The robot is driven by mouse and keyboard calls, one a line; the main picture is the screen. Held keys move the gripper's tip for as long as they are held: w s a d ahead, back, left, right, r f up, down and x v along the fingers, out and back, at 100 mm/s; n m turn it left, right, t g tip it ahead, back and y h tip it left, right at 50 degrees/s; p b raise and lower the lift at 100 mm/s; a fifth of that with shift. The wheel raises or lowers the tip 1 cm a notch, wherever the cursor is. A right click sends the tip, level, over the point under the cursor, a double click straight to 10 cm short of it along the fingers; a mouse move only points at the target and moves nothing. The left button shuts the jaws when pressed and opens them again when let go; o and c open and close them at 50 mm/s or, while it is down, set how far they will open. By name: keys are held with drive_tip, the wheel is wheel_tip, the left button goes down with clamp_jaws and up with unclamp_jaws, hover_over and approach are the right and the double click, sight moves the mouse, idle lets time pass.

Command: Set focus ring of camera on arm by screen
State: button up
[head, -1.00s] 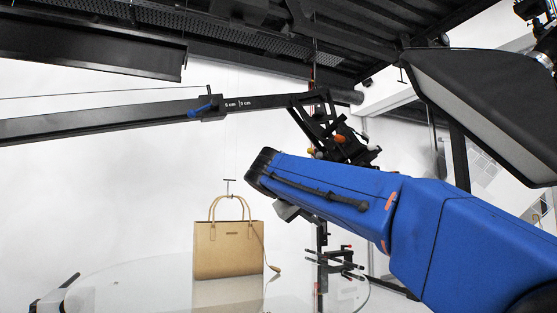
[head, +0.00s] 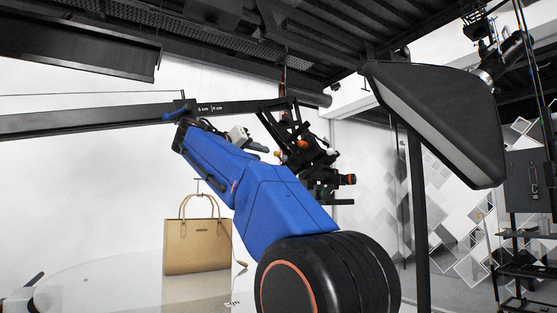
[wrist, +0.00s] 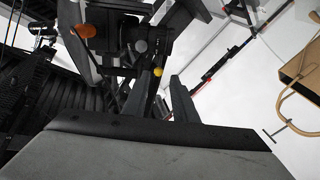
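A black camera rig (head: 308,155) with orange and white knobs hangs from the end of a long dark boom arm (head: 70,121) in the head view. A dark cylindrical part with an orange band (head: 346,180) sticks out to its right; it may be the lens, but I cannot make out the focus ring. The rig also shows in the wrist view (wrist: 110,45), beyond my gripper, with an orange knob. My gripper (wrist: 160,92) shows two dark fingers standing apart with nothing between them.
A tan handbag (head: 198,246) stands on a clear round turntable (head: 95,290) at lower left. A black softbox light (head: 440,120) hangs at upper right. A dark post (head: 418,215) and a rack (head: 530,265) stand on the right.

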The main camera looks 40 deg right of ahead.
sight(280, 158)
drive_tip(key=d, duration=0.4)
drive_tip(key=w+d, duration=0.1)
drive_tip(key=d, duration=0.3)
drive_tip(key=w+d, duration=0.1)
drive_tip(key=d, duration=0.3)
drive_tip(key=shift+d, duration=0.2)
drive_tip(key=shift+c, duration=0.5)
clamp_jaws()
